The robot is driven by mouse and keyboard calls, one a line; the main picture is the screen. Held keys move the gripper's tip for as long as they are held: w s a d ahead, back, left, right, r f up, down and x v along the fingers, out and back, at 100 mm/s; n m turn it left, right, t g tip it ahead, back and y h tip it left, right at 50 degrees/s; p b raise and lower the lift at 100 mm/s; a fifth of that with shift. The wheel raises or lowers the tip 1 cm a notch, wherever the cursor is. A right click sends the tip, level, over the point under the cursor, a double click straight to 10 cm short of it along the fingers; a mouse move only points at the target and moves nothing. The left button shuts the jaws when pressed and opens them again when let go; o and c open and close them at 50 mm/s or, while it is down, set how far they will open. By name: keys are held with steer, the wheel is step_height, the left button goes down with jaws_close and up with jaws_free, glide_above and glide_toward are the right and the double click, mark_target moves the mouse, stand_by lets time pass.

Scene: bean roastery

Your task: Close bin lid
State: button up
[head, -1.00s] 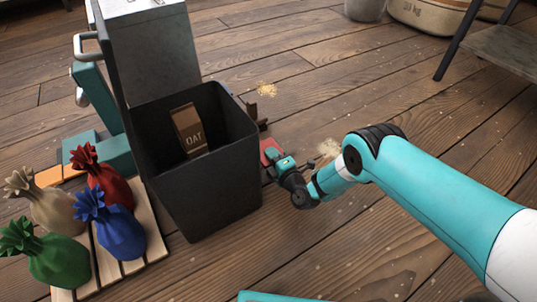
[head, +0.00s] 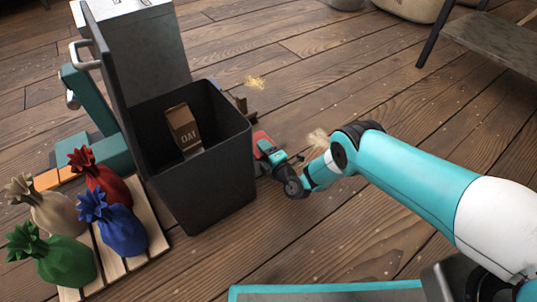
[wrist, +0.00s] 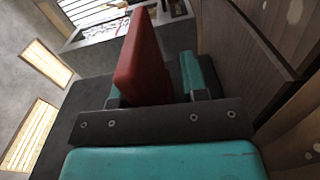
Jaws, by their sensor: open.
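The dark bin (head: 205,190) stands on the floor left of centre in the head view. Its lid (head: 108,75) is open, standing up along the bin's left side. A brown box marked OAT (head: 183,128) is inside the bin. My gripper (head: 264,146) is low beside the bin's right wall, below the rim and on the side away from the lid. The head view does not show whether it touches the wall. In the wrist view its red and teal fingers (wrist: 168,75) are apart, with nothing seen between them. The lid cannot be made out clearly there.
Red, blue, green and tan sacks (head: 122,232) stand on a wooden pallet (head: 150,225) left of the bin. A grey metal cabinet (head: 155,50) is behind it. A dark-legged table (head: 495,40) is at the upper right. The floor between is mostly open.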

steer(key=p+v, duration=1.4)
steer(key=v, duration=0.2)
steer(key=shift+s+d+r, duration=0.1)
steer(key=shift+s+r, duration=0.1)
steer(key=shift+s+d+f, duration=0.15)
steer(key=shift+s+d, duration=0.1)
steer(key=shift+s, duration=0.15)
steer(key=shift+w+d+r+n, duration=0.1)
steer(key=shift+d+r+n, duration=0.2)
steer(key=shift+d, duration=0.1)
steer(key=shift+r+b, duration=0.15)
steer(key=shift+b, duration=0.15)
steer(key=b+x, duration=0.5)
steer(key=b, duration=0.1)
steer(key=b+x, duration=0.5)
steer(key=b, duration=0.1)
steer(key=b+x, duration=0.6)
steer(key=shift+w+f, duration=0.15)
steer(key=shift+f, duration=0.1)
steer(key=shift+w+a+r+b, duration=0.25)
steer(key=shift+w+a+b, duration=0.05)
steer(key=shift+w+b, duration=0.15)
steer(key=shift+c, duration=0.2)
